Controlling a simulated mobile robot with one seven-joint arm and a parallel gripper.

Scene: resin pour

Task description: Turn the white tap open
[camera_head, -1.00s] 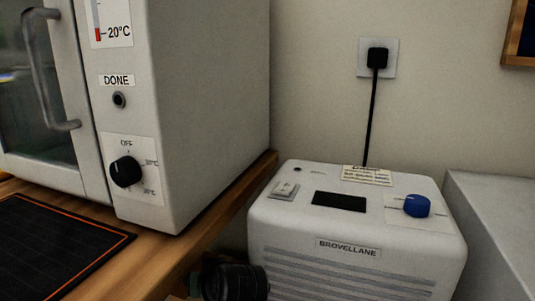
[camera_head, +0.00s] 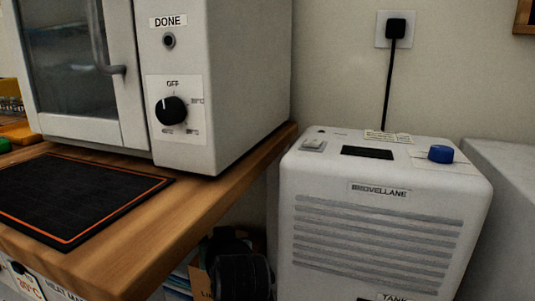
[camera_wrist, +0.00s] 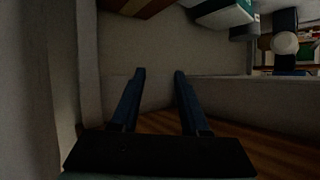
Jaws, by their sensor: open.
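I cannot make out a white tap in either view. My gripper (camera_wrist: 159,73) shows in the wrist view with its two dark blue fingers apart and nothing between them. A pale, plain surface lies beyond the fingertips, and the picture there is dark. At the wrist view's upper right is a pale round thing (camera_wrist: 285,43), too small and dim to name. I cannot tell from the head view where my gripper is.
A white BROVELLANE machine (camera_head: 375,275) with a blue knob (camera_head: 440,154) stands right of the wooden bench (camera_head: 215,205). A white oven (camera_head: 235,80) and a black mat (camera_head: 75,195) are on the bench. A black plug (camera_head: 396,28) sits in the wall.

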